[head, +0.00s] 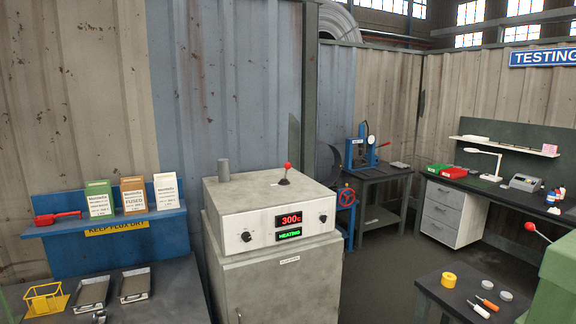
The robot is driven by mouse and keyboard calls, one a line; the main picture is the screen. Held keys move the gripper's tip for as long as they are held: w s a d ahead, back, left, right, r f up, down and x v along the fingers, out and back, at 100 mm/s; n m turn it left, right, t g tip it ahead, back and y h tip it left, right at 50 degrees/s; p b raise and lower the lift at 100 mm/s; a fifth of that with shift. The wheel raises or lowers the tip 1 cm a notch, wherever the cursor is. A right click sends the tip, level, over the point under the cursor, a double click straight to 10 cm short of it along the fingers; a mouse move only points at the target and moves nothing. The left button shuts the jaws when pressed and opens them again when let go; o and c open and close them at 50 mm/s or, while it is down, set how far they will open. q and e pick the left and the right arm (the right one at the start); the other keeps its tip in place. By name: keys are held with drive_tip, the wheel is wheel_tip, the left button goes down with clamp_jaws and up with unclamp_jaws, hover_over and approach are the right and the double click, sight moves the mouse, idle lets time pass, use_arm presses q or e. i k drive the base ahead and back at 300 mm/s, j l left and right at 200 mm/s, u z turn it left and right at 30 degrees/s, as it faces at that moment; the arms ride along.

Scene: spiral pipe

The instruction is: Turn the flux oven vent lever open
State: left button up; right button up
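The flux oven (277,222) is a pale grey box on a grey cabinet in the middle of the head view. Its front panel has a red display reading 300 and a green display reading "HEATING", with a dark knob on each side. On its top, towards the back right, a short lever with a red ball (287,166) stands nearly upright on a dark base; I take this as the vent lever. I cannot tell its vent setting. A short grey pipe (223,172) rises at the top's back left. Neither gripper is in view.
A blue shelf (110,228) with several flux boxes and a red tool stands left, above a bench with metal trays (136,285) and a yellow wire basket (45,299). A small dark table (462,290) with tools and a green machine (556,280) are at right. Floor shows between.

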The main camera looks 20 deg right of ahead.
sight(287, 166)
drive_tip(key=i+l, duration=0.1)
drive_tip(key=l, duration=0.2)
drive_tip(key=i+l+u, duration=0.15)
drive_tip(key=l, duration=0.15)
drive_tip(key=i+l, duration=0.1)
drive_tip(key=l, duration=0.25)
drive_tip(key=i+l+u, duration=0.15)
drive_tip(key=l, duration=0.15)
